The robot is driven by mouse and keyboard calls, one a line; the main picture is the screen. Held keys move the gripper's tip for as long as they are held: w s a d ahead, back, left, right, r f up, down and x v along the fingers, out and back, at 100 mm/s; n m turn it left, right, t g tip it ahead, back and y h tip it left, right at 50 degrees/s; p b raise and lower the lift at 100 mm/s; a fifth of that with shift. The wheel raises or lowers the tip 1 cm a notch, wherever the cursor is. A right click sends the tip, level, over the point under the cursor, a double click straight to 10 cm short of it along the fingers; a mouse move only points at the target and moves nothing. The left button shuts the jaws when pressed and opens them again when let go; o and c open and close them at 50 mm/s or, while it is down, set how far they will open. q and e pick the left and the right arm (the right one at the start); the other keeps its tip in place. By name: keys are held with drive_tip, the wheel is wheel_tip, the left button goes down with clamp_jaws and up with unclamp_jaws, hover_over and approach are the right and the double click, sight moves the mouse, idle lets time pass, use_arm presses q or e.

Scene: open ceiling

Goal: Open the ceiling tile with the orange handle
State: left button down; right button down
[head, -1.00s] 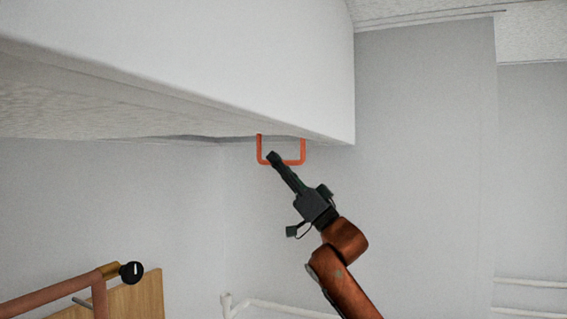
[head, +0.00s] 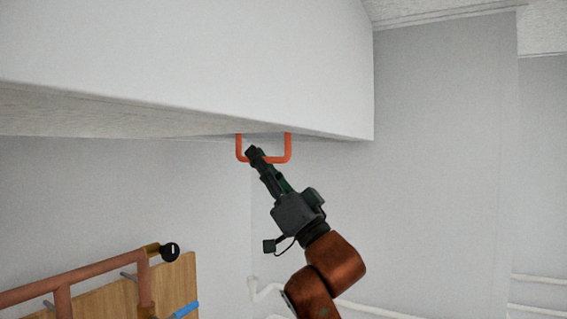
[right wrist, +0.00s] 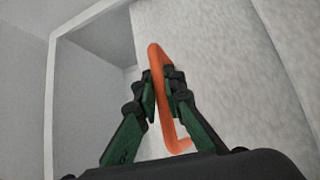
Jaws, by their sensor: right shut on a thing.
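The orange handle (head: 289,147) is a U-shaped bar hanging under the ceiling tile (head: 150,122), whose textured underside shows beneath a white ceiling edge. My right gripper (head: 252,153) reaches up from below and is shut on the handle's lower bar, near its left corner in the head view. In the right wrist view the handle (right wrist: 155,60) passes between the two green and black fingers (right wrist: 160,88), which press on it from both sides. The fingertips hide part of the bar. My left gripper does not show in the head view.
A white bulkhead (head: 200,60) fills the upper left. A wooden board (head: 175,275) with a copper-coloured pipe rail (head: 80,285) and a black knob (head: 170,252) stands at lower left. White pipes (head: 540,282) run along the grey wall. The space right of my arm is clear.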

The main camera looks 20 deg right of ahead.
drive_tip(key=s+a, duration=0.3)
drive_tip(key=a, duration=0.2)
drive_tip(key=shift+s, duration=0.4)
drive_tip(key=c, duration=2.1)
unclamp_jaws()
drive_tip(key=shift+o, duration=0.4)
drive_tip(key=shift+f, duration=0.1)
drive_tip(key=v, duration=1.2)
